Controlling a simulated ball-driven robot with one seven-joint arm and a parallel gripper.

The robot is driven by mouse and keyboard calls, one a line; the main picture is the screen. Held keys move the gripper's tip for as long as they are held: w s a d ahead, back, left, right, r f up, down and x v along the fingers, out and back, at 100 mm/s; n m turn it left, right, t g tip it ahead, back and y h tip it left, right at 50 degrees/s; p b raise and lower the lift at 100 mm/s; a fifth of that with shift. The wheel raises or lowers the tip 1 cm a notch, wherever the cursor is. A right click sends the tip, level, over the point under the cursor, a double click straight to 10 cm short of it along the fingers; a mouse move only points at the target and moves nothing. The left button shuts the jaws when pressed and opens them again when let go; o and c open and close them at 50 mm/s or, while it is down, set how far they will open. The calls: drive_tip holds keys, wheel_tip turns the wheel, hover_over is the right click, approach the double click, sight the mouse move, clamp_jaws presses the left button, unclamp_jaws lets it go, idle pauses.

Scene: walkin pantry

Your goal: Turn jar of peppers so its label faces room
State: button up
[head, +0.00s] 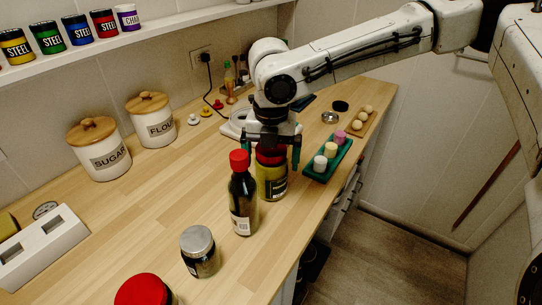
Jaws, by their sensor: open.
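The jar of peppers (271,183) looks to be the yellow-green jar with a dark red lid on the wooden counter (180,222). It stands upright, and a dark label with light print shows on its visible side. My gripper (270,156) is directly above it, pointing down, with open fingers on either side of the lid. I cannot tell whether the fingers touch the jar. The bottle in front hides part of its left side.
A dark bottle with a red cap (243,195) stands close in front of the jar. A silver-lidded jar (200,252) and a red-lidded jar (144,290) are nearer. A green tray (313,174) with small pots lies to the right. The counter's middle left is clear.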

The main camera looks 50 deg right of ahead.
wheel_tip(320, 180, up, 11)
drive_tip(key=shift+f+p, duration=0.1)
drive_tip(key=shift+p, duration=0.45)
